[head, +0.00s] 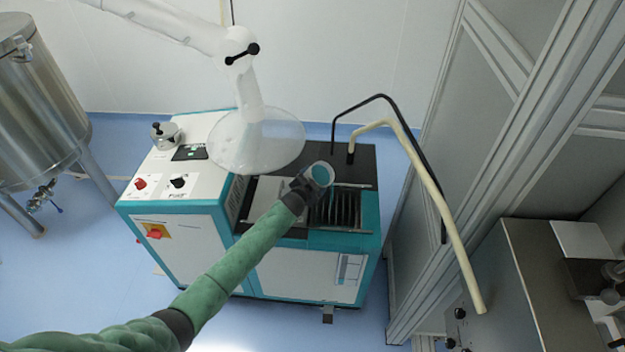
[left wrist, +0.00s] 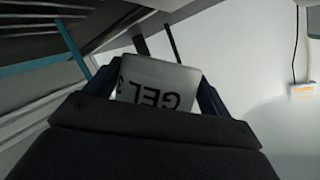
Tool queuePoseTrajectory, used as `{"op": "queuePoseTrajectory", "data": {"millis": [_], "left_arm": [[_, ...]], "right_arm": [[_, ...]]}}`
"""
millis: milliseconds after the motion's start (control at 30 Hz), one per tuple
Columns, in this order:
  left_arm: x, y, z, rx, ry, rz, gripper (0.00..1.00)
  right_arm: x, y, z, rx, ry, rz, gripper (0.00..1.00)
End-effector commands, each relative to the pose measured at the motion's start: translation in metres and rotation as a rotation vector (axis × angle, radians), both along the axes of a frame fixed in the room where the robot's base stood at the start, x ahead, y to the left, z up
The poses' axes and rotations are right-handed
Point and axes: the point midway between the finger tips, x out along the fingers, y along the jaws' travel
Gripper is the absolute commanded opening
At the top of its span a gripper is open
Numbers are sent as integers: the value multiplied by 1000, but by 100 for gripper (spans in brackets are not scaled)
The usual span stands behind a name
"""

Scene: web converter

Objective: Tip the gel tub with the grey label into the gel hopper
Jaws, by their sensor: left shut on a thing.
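The gel tub (head: 321,174) is in my left gripper (head: 304,186), above the top of the white and teal machine. In the head view its round end shows a pale rim around a teal inside. In the left wrist view the tub (left wrist: 155,84) shows a grey label with "GEL" upside down, between the two dark fingers of the gripper (left wrist: 160,90). A dark slotted opening (head: 345,208) lies in the machine top, just right of and below the tub; I cannot tell for certain that it is the gel hopper. My right gripper is not in view.
A clear extraction hood (head: 257,142) hangs close to the left of the tub. A black bent tube (head: 378,97) and a cream one (head: 436,190) rise at the right. A steel tank (head: 38,110) stands far left; a frame (head: 470,130) stands right.

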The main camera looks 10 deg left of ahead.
Motion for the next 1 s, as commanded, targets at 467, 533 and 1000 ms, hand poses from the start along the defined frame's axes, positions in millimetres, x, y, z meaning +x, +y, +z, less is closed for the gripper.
{"op": "queuePoseTrajectory", "data": {"millis": [467,533,1000], "left_arm": [[1,0,-3,86,-56,-1,47],[1,0,-3,93,-61,0,47],[1,1,-6,147,-92,0,47]], "right_arm": [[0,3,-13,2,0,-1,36],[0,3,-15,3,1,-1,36],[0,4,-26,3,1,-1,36]]}}
